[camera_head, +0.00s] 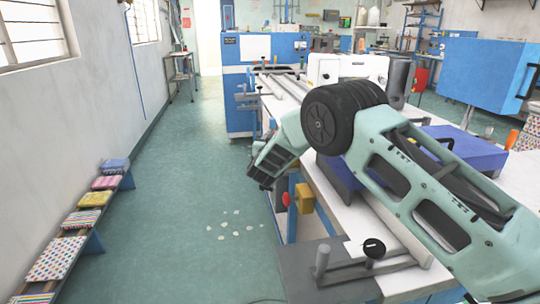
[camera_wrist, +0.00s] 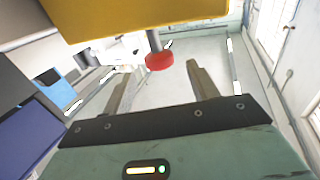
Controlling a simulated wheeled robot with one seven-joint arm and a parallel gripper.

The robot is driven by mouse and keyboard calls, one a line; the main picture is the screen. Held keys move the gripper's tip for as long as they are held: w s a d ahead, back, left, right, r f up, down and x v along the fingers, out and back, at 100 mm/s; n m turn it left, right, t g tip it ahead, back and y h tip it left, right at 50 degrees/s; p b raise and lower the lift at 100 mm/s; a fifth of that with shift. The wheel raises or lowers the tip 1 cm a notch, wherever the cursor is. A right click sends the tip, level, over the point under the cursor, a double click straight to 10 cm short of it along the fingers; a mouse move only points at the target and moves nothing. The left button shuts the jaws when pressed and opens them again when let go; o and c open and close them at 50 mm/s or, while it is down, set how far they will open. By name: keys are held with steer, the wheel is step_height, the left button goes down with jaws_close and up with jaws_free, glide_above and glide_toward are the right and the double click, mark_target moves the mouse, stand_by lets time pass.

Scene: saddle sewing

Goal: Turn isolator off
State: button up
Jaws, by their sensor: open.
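The isolator is a yellow box (camera_head: 304,198) with a red knob (camera_head: 285,200) on its left side, mounted on the side of the workbench. In the wrist view the yellow box (camera_wrist: 150,14) fills the top, and the red knob (camera_wrist: 159,61) sticks down from it on a short grey stem. My gripper (camera_wrist: 163,70) is open and empty. In the wrist view its two fingers point toward the knob, which appears between their tips; I cannot tell whether it is within their depth. In the head view my gripper is left of the box, its fingers not clear.
The white-topped workbench (camera_head: 385,280) carries a white sewing machine (camera_head: 345,68) and a blue-purple block (camera_head: 455,150). A low bench (camera_head: 125,183) with colourful cushions runs along the left wall. The green floor (camera_head: 185,190) between is open, with small white scraps.

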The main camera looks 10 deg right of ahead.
steer(key=b+v, duration=0.1)
steer(key=v, duration=1.1)
steer(key=shift+o, duration=0.2)
